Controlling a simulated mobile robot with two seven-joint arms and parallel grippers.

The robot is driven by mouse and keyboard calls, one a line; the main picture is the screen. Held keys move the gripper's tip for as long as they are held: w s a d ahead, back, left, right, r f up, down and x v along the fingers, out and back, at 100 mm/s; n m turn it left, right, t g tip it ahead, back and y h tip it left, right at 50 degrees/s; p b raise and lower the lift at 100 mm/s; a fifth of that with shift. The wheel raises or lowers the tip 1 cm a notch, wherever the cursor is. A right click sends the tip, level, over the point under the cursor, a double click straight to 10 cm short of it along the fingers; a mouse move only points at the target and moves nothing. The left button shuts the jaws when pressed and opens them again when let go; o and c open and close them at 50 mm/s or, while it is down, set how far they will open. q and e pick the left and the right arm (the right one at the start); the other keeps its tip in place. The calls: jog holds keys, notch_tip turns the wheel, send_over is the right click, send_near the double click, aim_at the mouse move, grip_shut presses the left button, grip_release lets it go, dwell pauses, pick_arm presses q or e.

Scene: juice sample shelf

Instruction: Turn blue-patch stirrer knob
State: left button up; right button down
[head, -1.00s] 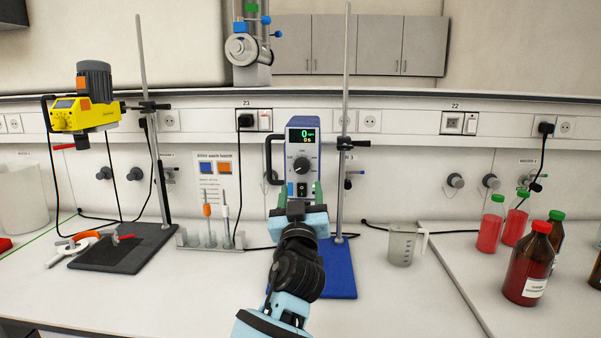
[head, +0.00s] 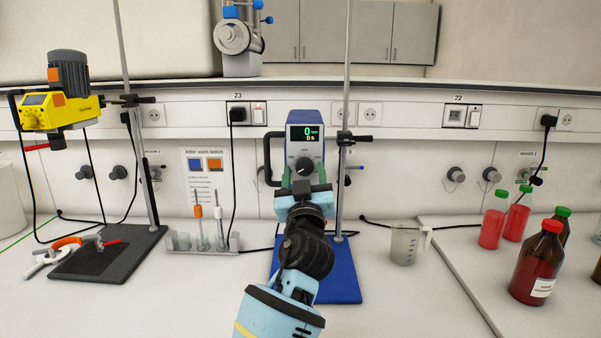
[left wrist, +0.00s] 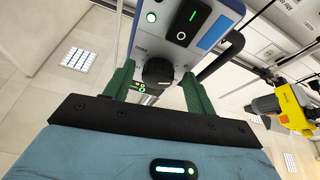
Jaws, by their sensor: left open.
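The blue-framed stirrer (head: 305,119) stands at mid-bench, its display reading 0. Its dark round knob (head: 304,165) is on the front below the display. In the left wrist view the knob (left wrist: 158,72) shows between my fingers, with a visible gap on each side. A blue patch (left wrist: 212,32) and a switch (left wrist: 181,36) are on the stirrer's face in that view. My left gripper (head: 304,177) is open, its green fingertips at the knob's lower sides. The gripper hides the lower front in the head view. My right gripper is not in view.
A yellow stirrer (head: 55,110) with an orange patch hangs on a stand at left. A stand rod (head: 345,190) rises beside the stirrer.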

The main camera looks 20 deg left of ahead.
pick_arm(q)
jog(key=shift+s+d, duration=0.1)
jog(key=shift+d, duration=0.05)
jog(key=shift+c, duration=1)
jog(key=c, duration=0.8)
jog(key=shift+m, duration=0.3)
